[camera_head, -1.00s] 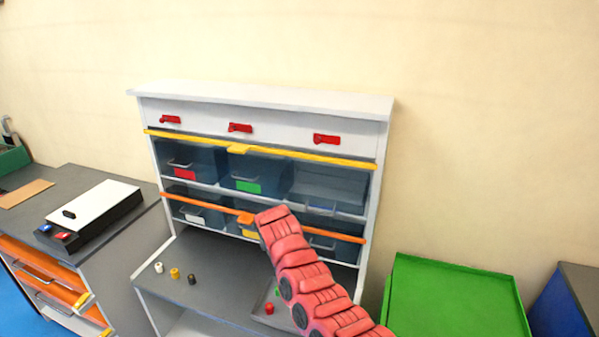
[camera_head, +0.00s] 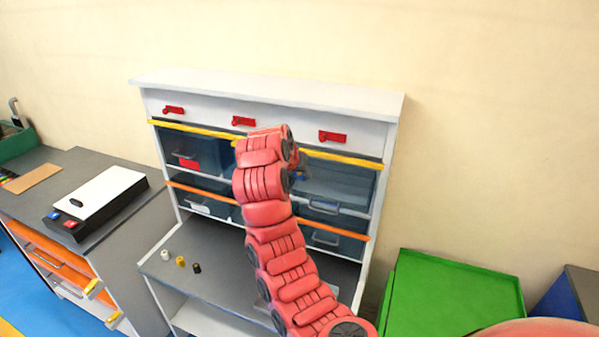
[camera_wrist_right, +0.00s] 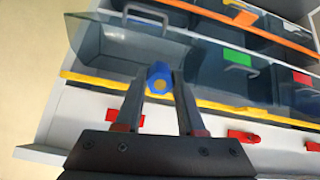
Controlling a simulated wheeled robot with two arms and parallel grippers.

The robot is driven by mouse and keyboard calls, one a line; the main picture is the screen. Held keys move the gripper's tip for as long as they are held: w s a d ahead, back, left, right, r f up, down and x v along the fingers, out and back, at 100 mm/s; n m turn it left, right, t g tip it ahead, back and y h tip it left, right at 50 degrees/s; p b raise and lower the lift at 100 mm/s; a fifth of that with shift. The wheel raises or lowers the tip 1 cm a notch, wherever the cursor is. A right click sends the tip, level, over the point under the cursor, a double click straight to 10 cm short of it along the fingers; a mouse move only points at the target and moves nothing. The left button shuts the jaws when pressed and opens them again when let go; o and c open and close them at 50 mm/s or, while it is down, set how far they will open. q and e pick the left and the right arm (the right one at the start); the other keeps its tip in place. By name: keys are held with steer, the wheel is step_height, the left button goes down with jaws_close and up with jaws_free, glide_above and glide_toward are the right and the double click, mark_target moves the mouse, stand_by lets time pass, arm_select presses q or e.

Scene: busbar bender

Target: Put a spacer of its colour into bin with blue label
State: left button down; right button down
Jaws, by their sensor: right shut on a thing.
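My right gripper (camera_wrist_right: 158,101) is shut on a blue spacer (camera_wrist_right: 158,72), held between the fingertips. In the head view, the blue spacer (camera_head: 301,175) shows just right of my red arm, in front of the upper right bin (camera_head: 338,183); most of the gripper is hidden there. In the right wrist view, which looks upside down, the spacer is over the same bin (camera_wrist_right: 105,42), apart from its floor. No blue label is clearly visible. The left gripper is not in view.
The upper left bin has a red label (camera_head: 189,164); a green label (camera_wrist_right: 237,57) marks the upper middle bin. White (camera_head: 165,254), yellow (camera_head: 180,261) and black (camera_head: 197,268) spacers stand on the grey worktop. A yellow rail (camera_head: 342,157) runs above the bins.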

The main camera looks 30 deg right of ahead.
mark_target(302, 177)
steer(key=shift+w+d+f+b, duration=0.15)
steer(key=shift+w+f+b, duration=0.05)
steer(key=shift+f+b, duration=0.25)
steer(key=shift+b+x, duration=0.6)
steer(key=shift+x, duration=0.45)
steer(key=shift+b+x, duration=2.4)
steer(key=shift+x, duration=2)
steer(key=shift+b+x, duration=1.6)
steer(key=shift+x, duration=1.95)
steer(key=shift+b+x, duration=0.5)
steer(key=shift+x, duration=0.9)
steer(key=shift+d, duration=0.1)
steer(key=shift+c, duration=2.2)
jaws_free()
